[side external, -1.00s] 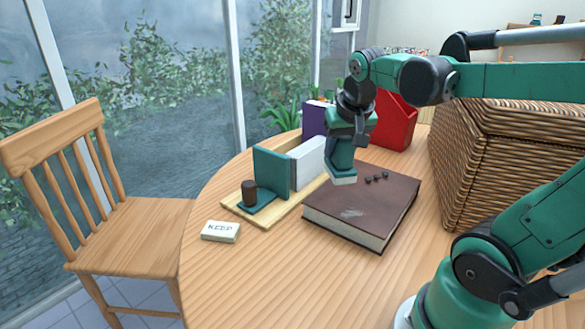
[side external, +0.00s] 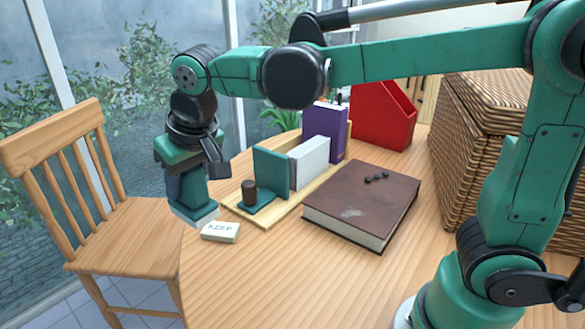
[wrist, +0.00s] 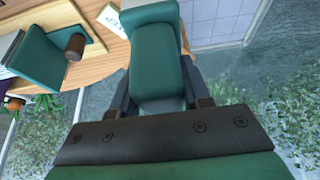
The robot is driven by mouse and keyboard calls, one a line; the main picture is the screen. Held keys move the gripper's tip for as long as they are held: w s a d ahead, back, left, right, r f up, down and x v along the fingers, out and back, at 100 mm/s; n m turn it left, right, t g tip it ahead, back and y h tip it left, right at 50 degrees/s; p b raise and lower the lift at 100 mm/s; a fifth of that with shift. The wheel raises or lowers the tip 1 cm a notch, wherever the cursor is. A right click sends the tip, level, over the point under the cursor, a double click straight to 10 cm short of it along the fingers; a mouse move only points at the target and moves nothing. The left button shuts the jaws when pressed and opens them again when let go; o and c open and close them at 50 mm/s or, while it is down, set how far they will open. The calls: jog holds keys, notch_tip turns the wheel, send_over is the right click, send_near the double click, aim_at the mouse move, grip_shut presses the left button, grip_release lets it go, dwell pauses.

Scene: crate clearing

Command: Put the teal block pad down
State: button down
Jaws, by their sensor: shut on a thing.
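The teal block pad (side external: 196,206), with a pale bottom, is held upright in my gripper (side external: 190,180). It is just behind and left of the small white KEEP block (side external: 221,232), at the table's left edge. In the wrist view, the pad (wrist: 157,60) sits between both fingers of my gripper (wrist: 157,90) and partly covers the table edge. The KEEP block (wrist: 112,18) shows beside the pad's far end there. I cannot tell whether the pad touches the table.
A wooden rack (side external: 265,220) holds a teal bookend (side external: 271,172), a white book (side external: 310,162) and a purple book (side external: 331,132). A brown book (side external: 355,200) lies flat beside it. A wooden chair (side external: 130,235) stands left of the table. The table's front is clear.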

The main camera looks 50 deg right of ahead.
notch_tip(320, 180, down, 15)
jog(key=shift+r, duration=0.1)
dwell(0.4)
jog(key=shift+c, duration=2.1)
grip_release()
jog(key=v, duration=1.2)
jog(key=s+d+t, duration=0.2)
jog(key=s+d, duration=0.3)
jog(key=d, duration=0.5)
jog(key=shift+d+f, duration=0.3)
jog(key=shift+f, duration=0.1)
jog(key=shift+s, duration=0.1)
